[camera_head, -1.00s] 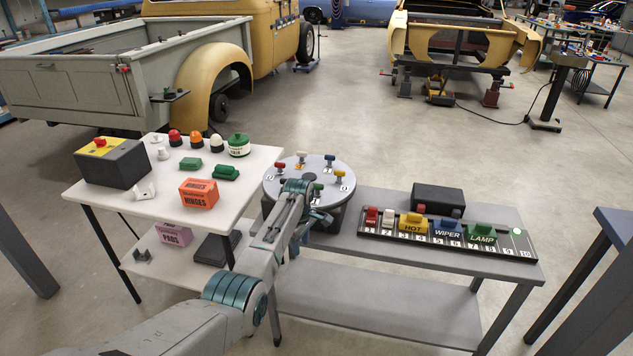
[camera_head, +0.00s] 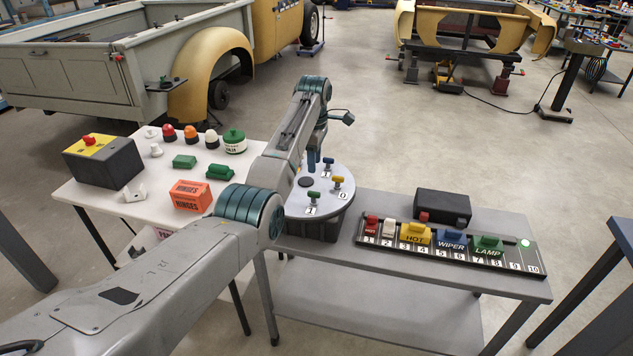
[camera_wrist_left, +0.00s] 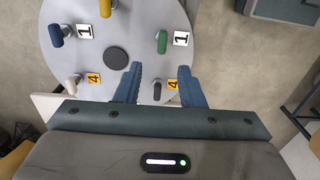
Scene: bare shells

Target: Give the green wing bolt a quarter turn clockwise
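The green wing bolt (camera_head: 313,196) stands near the front edge of a round grey plate (camera_head: 330,208), beside a label reading 1. It also shows in the left wrist view (camera_wrist_left: 162,42), right of the plate's dark central disc. My left gripper (camera_wrist_left: 160,70) is open above the plate, its fingers apart. In that view the green bolt lies just beyond the fingertips, untouched. A dark bolt (camera_wrist_left: 157,91) shows lower down, between the fingers in the picture. My right gripper is not in view.
A blue bolt (camera_head: 328,162) and a yellow bolt (camera_head: 338,182) stand on the plate. A numbered rack (camera_head: 510,255) and a dark box (camera_head: 442,206) share its bench. The white table (camera_head: 88,192) to the left holds several parts and an orange box (camera_head: 188,196).

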